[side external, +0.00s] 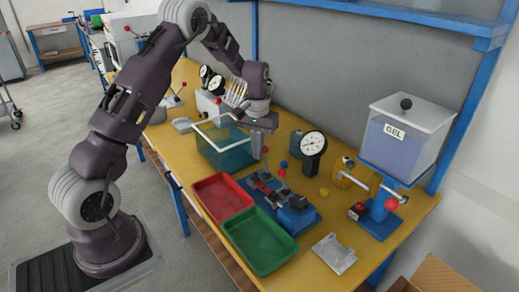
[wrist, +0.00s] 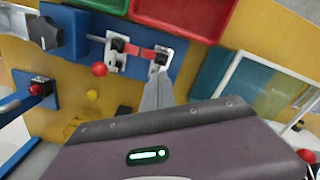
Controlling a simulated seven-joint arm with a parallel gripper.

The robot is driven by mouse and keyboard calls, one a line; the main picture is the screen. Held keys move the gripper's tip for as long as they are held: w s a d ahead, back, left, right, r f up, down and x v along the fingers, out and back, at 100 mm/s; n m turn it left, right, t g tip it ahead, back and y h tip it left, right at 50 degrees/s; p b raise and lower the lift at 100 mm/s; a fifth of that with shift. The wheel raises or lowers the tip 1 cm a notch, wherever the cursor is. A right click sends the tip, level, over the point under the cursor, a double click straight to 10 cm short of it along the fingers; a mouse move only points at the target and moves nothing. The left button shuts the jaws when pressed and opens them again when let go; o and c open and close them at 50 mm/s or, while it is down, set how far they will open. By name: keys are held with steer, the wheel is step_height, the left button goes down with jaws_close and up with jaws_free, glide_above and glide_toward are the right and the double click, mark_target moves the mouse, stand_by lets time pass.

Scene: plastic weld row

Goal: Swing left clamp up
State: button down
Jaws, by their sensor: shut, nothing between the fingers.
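A blue weld fixture (side external: 282,200) stands on the yellow bench and carries two metal clamps and a red strip (wrist: 141,51). The clamp nearer the teal box, left in the side view, is the right-hand clamp (wrist: 161,57) in the wrist view. The other clamp (wrist: 117,52) has a red knob (wrist: 99,70).
A red tray (side external: 222,197) and a green tray (side external: 260,239) lie in front of the fixture. A teal box (side external: 222,147) stands to its left. A dial gauge (side external: 313,146) stands behind, and a blue stand with a bin (side external: 405,135) is at the right.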

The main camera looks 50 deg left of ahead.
mark_target(266, 148)
steer(key=shift+w, duration=0.35)
steer(key=shift+w, duration=0.4)
steer(key=shift+w+f, duration=0.1)
steer(key=shift+w, duration=0.3)
steer(key=shift+w, duration=0.2)
steer(key=shift+w+f, duration=0.15)
steer(key=shift+w, duration=0.1)
stand_by(0.3)
